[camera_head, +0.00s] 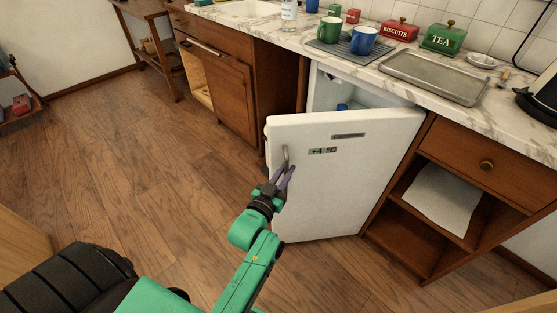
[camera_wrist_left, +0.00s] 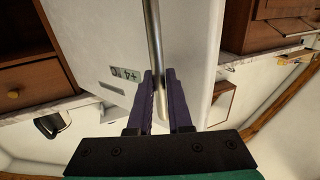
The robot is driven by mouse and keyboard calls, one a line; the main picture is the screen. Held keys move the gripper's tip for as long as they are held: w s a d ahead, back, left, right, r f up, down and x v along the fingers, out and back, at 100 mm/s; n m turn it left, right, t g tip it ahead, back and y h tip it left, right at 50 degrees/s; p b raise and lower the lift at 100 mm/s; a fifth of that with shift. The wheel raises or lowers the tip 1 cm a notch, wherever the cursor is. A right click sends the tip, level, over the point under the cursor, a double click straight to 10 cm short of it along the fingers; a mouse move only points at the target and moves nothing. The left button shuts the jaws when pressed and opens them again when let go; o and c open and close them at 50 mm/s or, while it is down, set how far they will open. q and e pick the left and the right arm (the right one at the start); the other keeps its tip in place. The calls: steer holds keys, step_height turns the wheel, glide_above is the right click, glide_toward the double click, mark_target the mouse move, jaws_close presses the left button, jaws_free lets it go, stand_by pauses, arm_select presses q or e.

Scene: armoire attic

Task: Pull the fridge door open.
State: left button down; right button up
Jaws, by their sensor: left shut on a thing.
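The white fridge door (camera_head: 345,185) stands part way open in the head view, swung out from under the marble counter. Its metal handle (camera_head: 285,157) is near the door's left edge. Part of the lit fridge inside (camera_head: 340,93) shows above the door, with a blue thing in it. My left gripper (camera_head: 284,180) is at the handle, its purple fingers shut on it. In the left wrist view the metal bar of the handle (camera_wrist_left: 154,50) runs down between the two fingers (camera_wrist_left: 161,100), with the door (camera_wrist_left: 100,40) beside it. My right gripper is not in view.
The marble counter (camera_head: 290,40) holds a green mug (camera_head: 329,30), a blue mug (camera_head: 363,41), tins and a metal tray (camera_head: 435,78). A wooden cabinet with open shelves (camera_head: 450,200) stands right of the fridge. The wooden floor (camera_head: 150,170) left of the door is clear.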

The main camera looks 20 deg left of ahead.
arm_select(q)
steer(key=shift+d, duration=0.25)
steer(key=c, duration=0.8)
jaws_free()
steer(key=shift+d, duration=0.1)
steer(key=shift+c, duration=0.2)
steer(key=shift+s, duration=0.1)
